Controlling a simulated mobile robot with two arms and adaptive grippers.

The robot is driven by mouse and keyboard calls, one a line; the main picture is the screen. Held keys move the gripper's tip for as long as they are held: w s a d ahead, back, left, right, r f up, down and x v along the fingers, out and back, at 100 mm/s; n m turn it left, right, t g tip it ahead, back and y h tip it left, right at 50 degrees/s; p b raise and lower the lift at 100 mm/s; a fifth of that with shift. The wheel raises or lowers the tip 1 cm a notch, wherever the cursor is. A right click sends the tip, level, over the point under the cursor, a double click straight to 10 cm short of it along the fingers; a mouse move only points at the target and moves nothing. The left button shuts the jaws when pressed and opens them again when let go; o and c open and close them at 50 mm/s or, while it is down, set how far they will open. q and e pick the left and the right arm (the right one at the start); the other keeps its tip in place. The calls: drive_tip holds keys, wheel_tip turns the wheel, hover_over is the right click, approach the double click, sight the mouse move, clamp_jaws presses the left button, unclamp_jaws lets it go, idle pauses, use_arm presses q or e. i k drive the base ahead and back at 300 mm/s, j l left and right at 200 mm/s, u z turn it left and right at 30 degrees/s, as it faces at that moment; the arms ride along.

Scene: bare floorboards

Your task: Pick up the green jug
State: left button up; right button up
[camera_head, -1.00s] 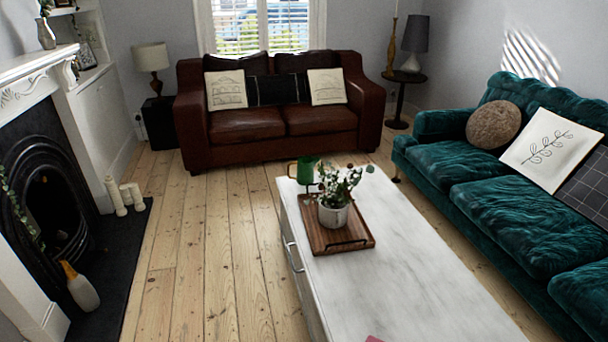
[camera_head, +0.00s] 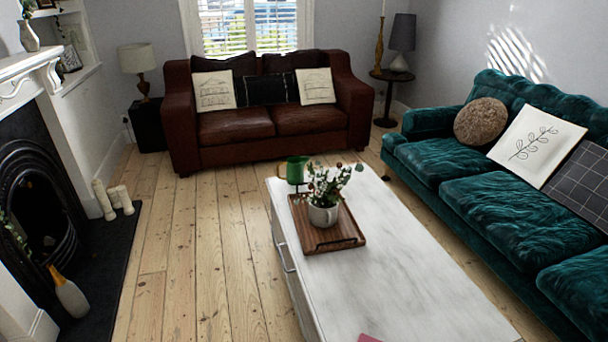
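The green jug (camera_head: 297,169) stands at the far left end of the white coffee table (camera_head: 400,275), just behind a potted plant. The plant's leaves and white pot (camera_head: 323,215) are in front of it and hide its lower right part. A dark stem or stand shows under the jug; I cannot tell what it is. Neither of my grippers is in view.
The plant stands on a wooden tray (camera_head: 313,240) on the table. A green sofa (camera_head: 480,195) is at the right and a brown leather sofa (camera_head: 235,125) at the back. Floorboards (camera_head: 200,250) left of the table are clear, up to the fireplace hearth (camera_head: 100,270).

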sight(295, 165)
drive_tip(key=i+j+z, duration=0.2)
drive_tip(key=z, duration=0.25)
drive_tip(key=i+j+z, duration=0.1)
drive_tip(key=j+z, duration=0.35)
drive_tip(key=i+j+z, duration=0.1)
drive_tip(key=z, duration=0.35)
drive_tip(key=j, duration=0.1)
